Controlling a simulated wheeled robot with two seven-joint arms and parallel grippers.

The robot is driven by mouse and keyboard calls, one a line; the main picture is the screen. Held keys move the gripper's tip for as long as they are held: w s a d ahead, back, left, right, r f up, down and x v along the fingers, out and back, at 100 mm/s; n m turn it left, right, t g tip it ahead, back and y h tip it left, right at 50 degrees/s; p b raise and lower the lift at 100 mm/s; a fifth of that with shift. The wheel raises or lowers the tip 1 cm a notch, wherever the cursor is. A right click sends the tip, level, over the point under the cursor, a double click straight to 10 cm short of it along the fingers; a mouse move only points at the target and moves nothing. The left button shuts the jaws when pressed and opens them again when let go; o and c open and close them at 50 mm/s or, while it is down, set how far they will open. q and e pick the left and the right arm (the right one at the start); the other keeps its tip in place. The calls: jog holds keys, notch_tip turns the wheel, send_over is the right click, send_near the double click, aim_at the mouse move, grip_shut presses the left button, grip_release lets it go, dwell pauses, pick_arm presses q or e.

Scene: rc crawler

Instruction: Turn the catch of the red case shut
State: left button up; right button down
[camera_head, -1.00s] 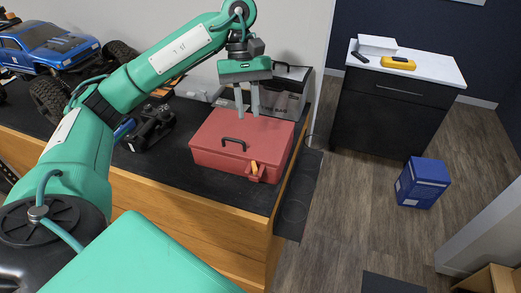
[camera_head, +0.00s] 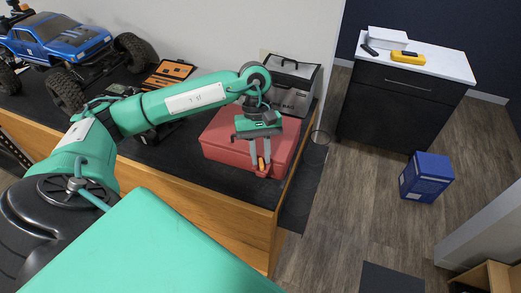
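The red case (camera_head: 221,143) lies closed on the black bench top, near its right end. Its orange catch (camera_head: 261,164) is on the front face, low and towards the right. My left gripper (camera_head: 260,163) is over the front of the case, pointing down, with one finger on each side of the catch. The fingers look apart, and I cannot tell whether they touch the catch. The case's handle is hidden behind my gripper. My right gripper is not in view.
The bench's right edge is close beside the red case, with floor beyond.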

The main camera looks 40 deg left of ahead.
pick_arm(q)
jog(key=shift+f, duration=0.1)
grip_shut()
